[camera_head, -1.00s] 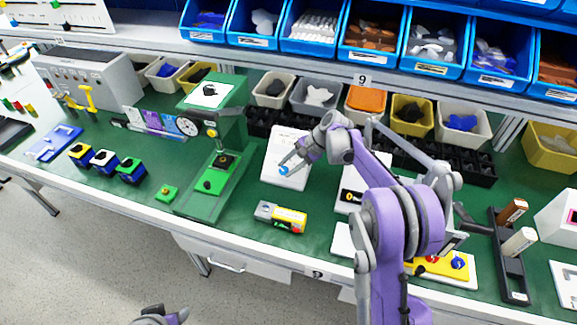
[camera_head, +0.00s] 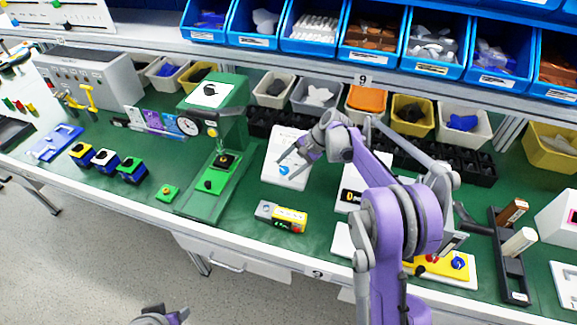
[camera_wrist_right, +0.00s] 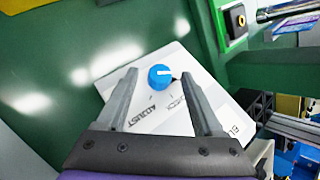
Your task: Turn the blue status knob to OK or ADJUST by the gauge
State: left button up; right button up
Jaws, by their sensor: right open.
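The blue status knob (camera_head: 284,170) sits on a white plate (camera_head: 272,178) lying on the green bench. In the right wrist view the knob (camera_wrist_right: 160,75) shows a white line lying roughly across the picture. The word ADJUST and what looks like CHECK are printed on the plate (camera_wrist_right: 150,122) below it. My right gripper (camera_wrist_right: 159,78) is open, with the knob seen between its fingertips; I see no clear contact. A round white gauge (camera_head: 188,126) with a dark rim stands by the green press. Part of my left gripper (camera_head: 172,318) shows at the bottom edge; its jaws are unclear.
A green press (camera_head: 212,190) stands left of the plate. A yellow and grey box (camera_head: 281,216) lies in front of it. Grey bins (camera_head: 315,95) and a black rack stand behind. A white panel with a black part (camera_head: 350,197) lies to the right.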

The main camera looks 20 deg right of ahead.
jog(key=v, duration=1)
jog(key=shift+d+r, duration=0.15)
jog(key=shift+r, duration=0.2)
jog(key=shift+s, duration=0.1)
jog(key=s+a+r+n+h+p, duration=0.1)
jog(key=s+a+r+n+h, duration=0.15)
jog(key=s, duration=0.55)
jog(key=s+a+r+n+h+p, duration=0.1)
jog(key=s+a+r+n, duration=0.2)
jog(key=s, duration=0.4)
jog(key=s+f+n+t+h, duration=0.1)
jog(key=s+f+n, duration=0.2)
jog(key=s, duration=0.6)
jog(key=s+a+f+n+t+h+p, duration=0.1)
jog(key=s+f+n+t+h, duration=0.1)
jog(key=s, duration=0.7)
notch_tip(320, 180, down, 2)
jog(key=shift+s+a+f+n, duration=0.2)
jog(key=shift+a+n, duration=0.1)
jog(key=shift+n, duration=0.35)
jog(key=shift+w, duration=0.1)
dwell(0.5)
